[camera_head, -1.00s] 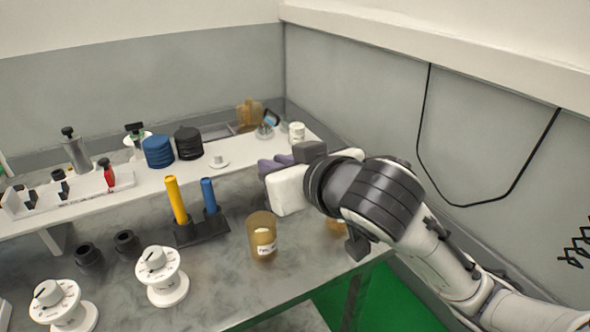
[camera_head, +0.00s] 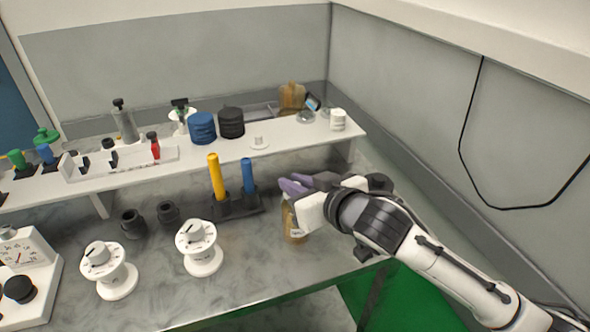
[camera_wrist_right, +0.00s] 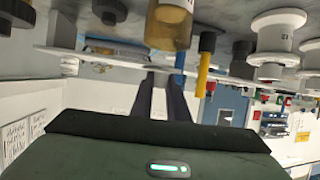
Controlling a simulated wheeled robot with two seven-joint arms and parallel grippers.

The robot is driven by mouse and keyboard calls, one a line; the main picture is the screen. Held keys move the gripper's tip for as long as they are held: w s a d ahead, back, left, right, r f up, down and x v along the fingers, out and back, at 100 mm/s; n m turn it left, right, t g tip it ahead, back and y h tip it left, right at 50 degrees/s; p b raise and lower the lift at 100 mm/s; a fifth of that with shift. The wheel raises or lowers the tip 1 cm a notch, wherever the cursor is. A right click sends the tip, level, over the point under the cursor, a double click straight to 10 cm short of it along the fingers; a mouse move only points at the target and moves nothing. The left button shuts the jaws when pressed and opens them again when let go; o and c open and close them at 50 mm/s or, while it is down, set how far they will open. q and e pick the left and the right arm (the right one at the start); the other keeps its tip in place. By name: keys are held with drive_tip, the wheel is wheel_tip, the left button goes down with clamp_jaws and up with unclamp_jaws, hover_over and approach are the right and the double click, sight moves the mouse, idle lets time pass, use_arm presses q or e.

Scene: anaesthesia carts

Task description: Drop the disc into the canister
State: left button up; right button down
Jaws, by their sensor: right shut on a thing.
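The canister is an amber, see-through jar with a pale label (camera_head: 293,225), standing on the grey worktop. It also shows at the top of the right wrist view (camera_wrist_right: 170,24). My right gripper (camera_head: 292,187) has its purple fingers at the canister's upper part in the head view, hiding some of its rim. I cannot tell whether the fingers are over the opening or beside it. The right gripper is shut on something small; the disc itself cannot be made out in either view. My left gripper is not in view.
A rack with a yellow tube (camera_head: 216,178) and a blue tube (camera_head: 248,176) stands left of the canister. White dial units (camera_head: 200,250) stand further left. A raised white shelf (camera_head: 110,186) behind carries blue discs (camera_head: 203,128) and black discs (camera_head: 231,123).

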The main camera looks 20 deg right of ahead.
wheel_tip(320, 180, down, 2)
drive_tip(key=shift+f, duration=0.2)
drive_tip(key=c, duration=1.6)
unclamp_jaws()
drive_tip(key=shift+c, duration=0.2)
wheel_tip(320, 180, up, 7)
drive_tip(key=shift+r, duration=0.1)
